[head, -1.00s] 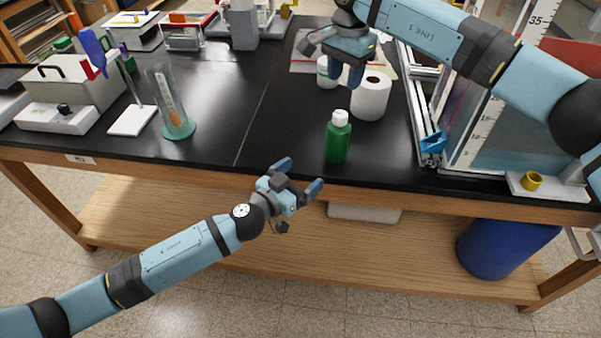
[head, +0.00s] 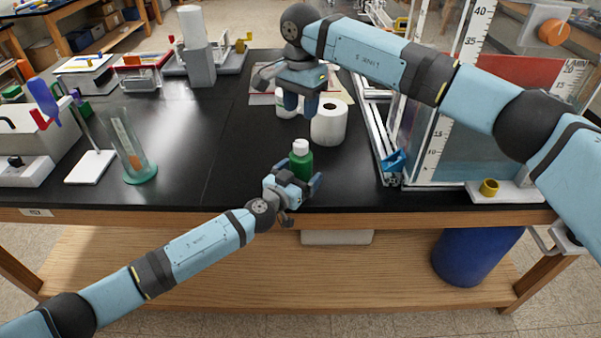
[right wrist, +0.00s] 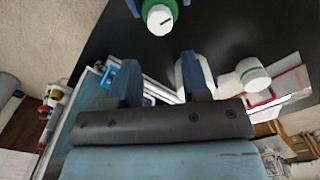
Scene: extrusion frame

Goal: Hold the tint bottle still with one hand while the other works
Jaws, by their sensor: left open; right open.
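The tint bottle, green with a white cap (head: 301,162), stands upright near the front edge of the black bench. My left gripper (head: 298,175) is open at the bottle, one finger to each side, and hides its lower part. I cannot tell whether the fingers touch it. My right gripper (head: 300,104) is open and empty, pointing down above the bench behind the bottle. In the right wrist view, the bottle's cap (right wrist: 160,18) shows at the top, beyond my open right fingers (right wrist: 160,80).
A white paper roll (head: 329,124) stands close behind the bottle, beside a white jar (head: 286,104). A metal frame with a blue clip (head: 394,161) and a scaled tank are at the right. A glass cylinder (head: 130,150) stands at the left. The bench between cylinder and bottle is clear.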

